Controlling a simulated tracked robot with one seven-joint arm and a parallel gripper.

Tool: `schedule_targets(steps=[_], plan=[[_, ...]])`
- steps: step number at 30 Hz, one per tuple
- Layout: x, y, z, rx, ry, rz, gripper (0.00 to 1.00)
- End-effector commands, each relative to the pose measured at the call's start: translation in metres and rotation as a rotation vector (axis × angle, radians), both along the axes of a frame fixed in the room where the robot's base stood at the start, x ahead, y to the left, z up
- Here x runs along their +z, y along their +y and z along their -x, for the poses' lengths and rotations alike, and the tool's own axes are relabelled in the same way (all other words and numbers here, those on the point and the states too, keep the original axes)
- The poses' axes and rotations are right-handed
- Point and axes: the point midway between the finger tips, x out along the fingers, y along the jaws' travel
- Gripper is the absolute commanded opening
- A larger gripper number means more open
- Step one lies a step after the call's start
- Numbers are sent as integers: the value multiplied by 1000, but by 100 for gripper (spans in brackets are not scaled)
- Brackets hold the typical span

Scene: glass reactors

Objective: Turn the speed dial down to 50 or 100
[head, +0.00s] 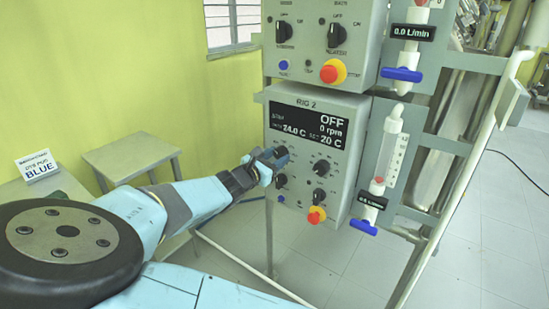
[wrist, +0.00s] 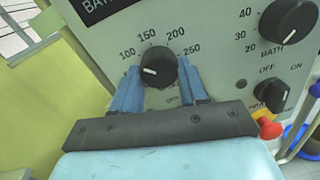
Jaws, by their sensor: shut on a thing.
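The speed dial (wrist: 158,64) is a round black knob in the wrist view, with the numbers 100, 150, 200 and 250 printed over it. Its white mark points left and slightly down, below the printed 100; any number there is hidden by the left finger. My gripper (wrist: 160,72) is shut on the dial, with one blue finger on each side. In the head view my gripper (head: 268,164) is at the upper left knob of the RIG 2 box (head: 338,165) and mostly covers it. The display (head: 307,125) reads OFF, 0 rpm, 24.0 C and 20 C.
A BATH dial (wrist: 289,22) and a smaller ON/OFF knob (wrist: 271,95) are right of my gripper. A red button (wrist: 270,129) sits below them. In the head view, a flowmeter with a blue valve (head: 363,226) stands right of the box. A small table (head: 130,157) is at left.

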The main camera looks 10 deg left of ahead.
Motion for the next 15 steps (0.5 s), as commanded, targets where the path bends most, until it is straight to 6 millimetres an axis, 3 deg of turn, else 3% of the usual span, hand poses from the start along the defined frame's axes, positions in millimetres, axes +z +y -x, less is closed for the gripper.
schedule_targets(steps=[2, 3, 10, 15], plan=[[-1, 3, 0, 6, 3, 0, 13], [-1, 3, 0, 6, 3, 0, 46], [-1, 2, 0, 3, 1, -1, 68], [0, 1, 0, 2, 1, 0, 69]])
